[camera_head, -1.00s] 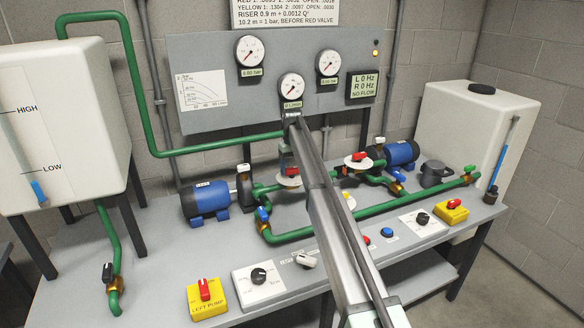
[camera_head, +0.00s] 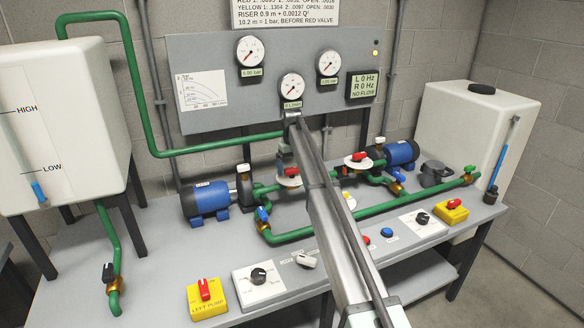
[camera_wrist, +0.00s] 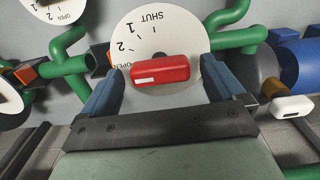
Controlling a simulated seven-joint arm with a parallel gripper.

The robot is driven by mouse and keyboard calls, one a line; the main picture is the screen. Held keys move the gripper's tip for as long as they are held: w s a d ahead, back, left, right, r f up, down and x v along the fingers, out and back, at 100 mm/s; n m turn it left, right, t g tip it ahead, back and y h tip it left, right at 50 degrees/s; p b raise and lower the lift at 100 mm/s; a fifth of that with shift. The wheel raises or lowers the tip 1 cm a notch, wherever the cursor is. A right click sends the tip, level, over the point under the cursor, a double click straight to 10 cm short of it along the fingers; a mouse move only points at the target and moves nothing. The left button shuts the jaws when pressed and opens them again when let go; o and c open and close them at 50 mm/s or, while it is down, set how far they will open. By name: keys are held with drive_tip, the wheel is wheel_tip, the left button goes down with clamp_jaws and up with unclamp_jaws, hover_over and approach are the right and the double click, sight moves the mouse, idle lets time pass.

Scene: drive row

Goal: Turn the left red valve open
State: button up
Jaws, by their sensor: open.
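The left red valve has a red bar handle (camera_wrist: 160,72) on a white dial (camera_wrist: 192,40) marked SHUT, 1, 2 and OPEN. In the wrist view the white mark on the handle is at its left end, facing the OPEN label. My gripper (camera_wrist: 163,66) is open, with one blue finger off each end of the handle and a gap on both sides. In the head view the red handle (camera_head: 291,171) shows just below my gripper (camera_head: 286,155), partly covered by my arm.
A second red valve (camera_head: 359,156) stands to the right. Green pipes (camera_head: 300,235), a blue left pump (camera_head: 207,200) and a right pump (camera_head: 402,153) surround the valves. The panel display (camera_head: 363,87) reads L 0 Hz, R 0 Hz, NO FLOW. Yellow switch boxes (camera_head: 207,303) sit in front.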

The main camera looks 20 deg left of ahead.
sight(292, 168)
wheel_tip(292, 168, up, 14)
idle(0.6)
drive_tip(key=shift+f, duration=0.1)
